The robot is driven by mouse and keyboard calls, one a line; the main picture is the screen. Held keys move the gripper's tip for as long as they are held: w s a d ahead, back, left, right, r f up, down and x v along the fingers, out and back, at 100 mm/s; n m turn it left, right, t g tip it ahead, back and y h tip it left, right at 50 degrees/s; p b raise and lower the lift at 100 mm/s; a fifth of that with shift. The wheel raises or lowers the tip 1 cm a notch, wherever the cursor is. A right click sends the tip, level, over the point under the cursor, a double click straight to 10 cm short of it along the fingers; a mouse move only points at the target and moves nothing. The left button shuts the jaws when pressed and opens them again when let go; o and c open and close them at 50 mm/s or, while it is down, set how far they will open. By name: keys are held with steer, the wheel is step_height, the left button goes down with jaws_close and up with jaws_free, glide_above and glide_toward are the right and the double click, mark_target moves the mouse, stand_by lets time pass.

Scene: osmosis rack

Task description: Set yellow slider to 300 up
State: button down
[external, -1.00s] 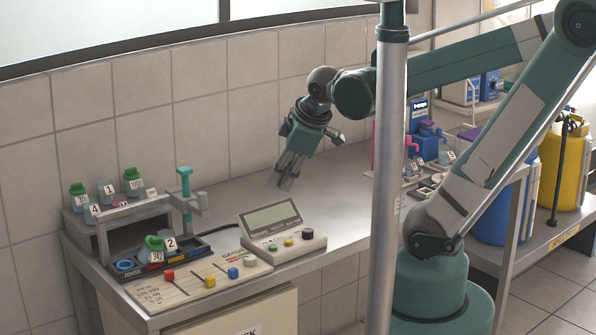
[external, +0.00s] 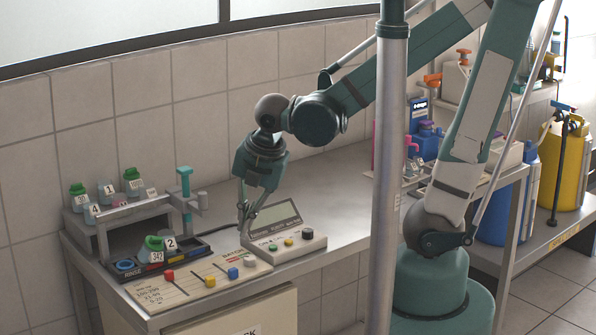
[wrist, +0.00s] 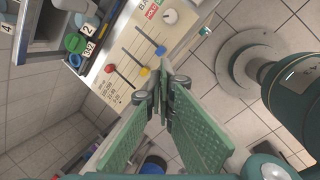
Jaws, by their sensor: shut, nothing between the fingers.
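The yellow slider (external: 210,281) is on the beige slider panel (external: 160,293), between the red slider (external: 169,275) and the blue slider (external: 233,273). It sits toward the front end of its slot. My gripper (external: 245,235) points down near the back right of the panel, beside the display device, shut and empty. The wrist view also shows my gripper (wrist: 163,88) with its fingers together. The panel's printed scale is too small to read surely.
A display device (external: 285,245) with buttons stands right of the panel. A white knob (external: 249,261) is at the panel's right end. A rack (external: 130,222) with several labelled bottles stands at the left. A vertical metal pole (external: 390,180) stands in front.

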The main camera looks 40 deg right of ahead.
mark_target(210, 282)
steer(key=s+a+f+n+g, duration=0.1)
steer(key=s+a+f+n, duration=0.4)
steer(key=a+n, duration=0.3)
steer(key=shift+n+h, duration=0.4)
steer(key=shift+n, duration=0.9)
steer(key=shift+w+f+b, duration=0.35)
steer(key=shift+w+f, duration=0.7)
steer(key=shift+f, duration=0.55)
steer(key=shift+w+f+b, duration=0.35)
steer(key=shift+w+f, duration=0.75)
steer(key=shift+f, duration=0.5)
steer(key=shift+w+f+b, duration=0.35)
steer(key=shift+w+f, duration=0.7)
steer(key=shift+f, duration=0.55)
steer(key=w+b, duration=0.1)
steer(key=w, duration=0.8)
steer(key=shift+w, duration=0.2)
